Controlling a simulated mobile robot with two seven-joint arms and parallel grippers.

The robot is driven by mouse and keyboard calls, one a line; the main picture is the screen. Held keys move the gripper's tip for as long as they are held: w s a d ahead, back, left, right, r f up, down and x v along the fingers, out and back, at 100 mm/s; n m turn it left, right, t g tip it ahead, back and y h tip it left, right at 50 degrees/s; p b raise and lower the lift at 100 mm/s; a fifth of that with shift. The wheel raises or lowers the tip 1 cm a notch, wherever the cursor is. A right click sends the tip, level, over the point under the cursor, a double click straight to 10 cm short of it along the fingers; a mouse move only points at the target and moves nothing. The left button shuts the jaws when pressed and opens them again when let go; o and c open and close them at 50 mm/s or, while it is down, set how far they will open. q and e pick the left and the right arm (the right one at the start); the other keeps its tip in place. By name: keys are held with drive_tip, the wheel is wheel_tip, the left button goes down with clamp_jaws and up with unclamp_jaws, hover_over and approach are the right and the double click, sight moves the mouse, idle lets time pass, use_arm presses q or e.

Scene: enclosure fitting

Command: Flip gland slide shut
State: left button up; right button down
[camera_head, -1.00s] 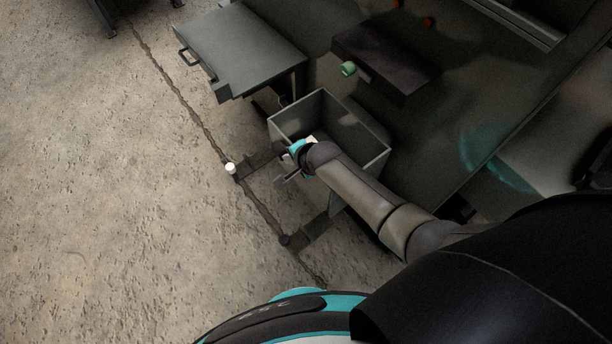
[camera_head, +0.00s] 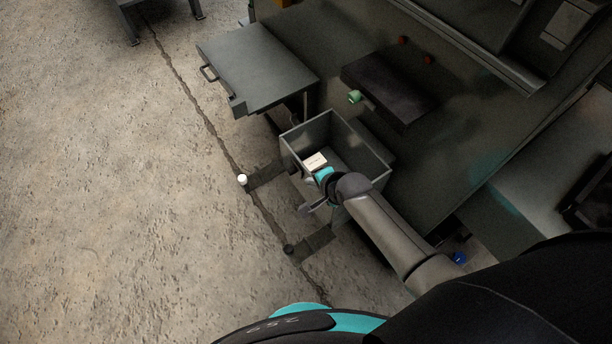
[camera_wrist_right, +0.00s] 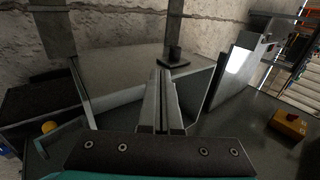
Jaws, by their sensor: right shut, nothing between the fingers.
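The open-topped grey box (camera_head: 292,150) stands below the cabinet in the head view. I cannot make out for certain which part is the gland slide. Contact with a panel cannot be told. My left gripper is not in view.
A grey handled table (camera_head: 257,70) and a dark block with a green knob (camera_head: 354,97) stand beyond.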

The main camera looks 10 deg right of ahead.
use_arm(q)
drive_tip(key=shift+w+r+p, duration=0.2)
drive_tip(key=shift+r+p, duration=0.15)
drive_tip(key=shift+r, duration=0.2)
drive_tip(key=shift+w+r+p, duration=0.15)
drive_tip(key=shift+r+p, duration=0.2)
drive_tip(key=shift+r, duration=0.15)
use_arm(e)
drive_tip(key=shift+v, duration=2.2)
drive_tip(key=s+d+f+n+g+h+b, duration=0.3)
drive_tip(key=s+f+n, duration=0.4)
drive_tip(key=s+f, duration=0.85)
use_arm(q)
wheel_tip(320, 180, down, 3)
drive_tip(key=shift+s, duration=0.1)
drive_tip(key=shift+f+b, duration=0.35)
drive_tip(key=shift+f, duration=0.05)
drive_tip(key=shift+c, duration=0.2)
use_arm(e)
drive_tip(key=s+d+f+n+g, duration=0.1)
drive_tip(key=s+f+n, duration=0.3)
drive_tip(key=s, duration=0.5)
drive_tip(key=s+d+f+n+g, duration=0.2)
drive_tip(key=s+f+n, duration=0.3)
drive_tip(key=s, duration=0.5)
drive_tip(key=shift+s+f+n, duration=0.15)
drive_tip(key=shift+f+n, duration=0.15)
drive_tip(key=shift+f, duration=0.3)
